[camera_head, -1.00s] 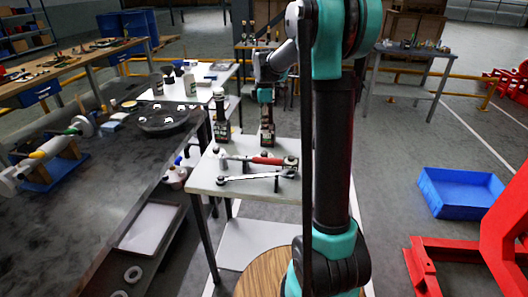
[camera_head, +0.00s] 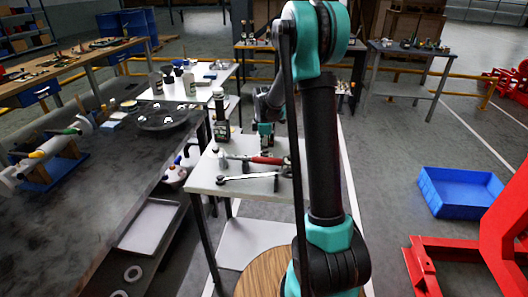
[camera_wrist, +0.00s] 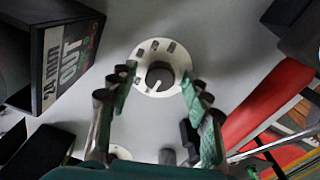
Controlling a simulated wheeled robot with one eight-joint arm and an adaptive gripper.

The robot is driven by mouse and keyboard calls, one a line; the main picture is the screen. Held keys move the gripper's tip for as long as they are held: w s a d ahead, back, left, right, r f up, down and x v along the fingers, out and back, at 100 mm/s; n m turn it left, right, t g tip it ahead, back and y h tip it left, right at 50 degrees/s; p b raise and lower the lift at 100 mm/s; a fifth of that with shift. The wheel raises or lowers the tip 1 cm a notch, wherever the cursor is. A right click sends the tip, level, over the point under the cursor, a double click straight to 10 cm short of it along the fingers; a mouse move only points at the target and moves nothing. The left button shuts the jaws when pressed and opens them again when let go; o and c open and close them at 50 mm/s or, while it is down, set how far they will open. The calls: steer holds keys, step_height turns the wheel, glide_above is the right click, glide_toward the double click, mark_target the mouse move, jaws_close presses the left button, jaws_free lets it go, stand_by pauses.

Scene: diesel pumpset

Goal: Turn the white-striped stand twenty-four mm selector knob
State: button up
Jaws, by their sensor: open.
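In the wrist view, the selector knob (camera_wrist: 158,77) is a dark round knob with a white stripe, in a white dial ring (camera_wrist: 144,54) with small dark marks. My gripper (camera_wrist: 159,76) is open, one finger on each side of the dial in the picture. The fingers look apart from the knob; the height gap is hard to judge. A black block (camera_wrist: 60,60) labelled "24 mm OUT" stands left of the dial. In the head view, my gripper (camera_head: 265,132) is low over the white table (camera_head: 205,180); the knob cannot be made out there.
A red-handled tool (camera_head: 268,160) and a wrench (camera_head: 248,179) lie on the table close to my gripper. The red handle (camera_wrist: 265,103) fills the wrist view's right side. A dark upright tool (camera_head: 221,120) stands left of my gripper. A blue bin (camera_head: 460,192) is on the floor.

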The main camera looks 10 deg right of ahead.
steer(key=shift+c, duration=0.4)
jaws_close()
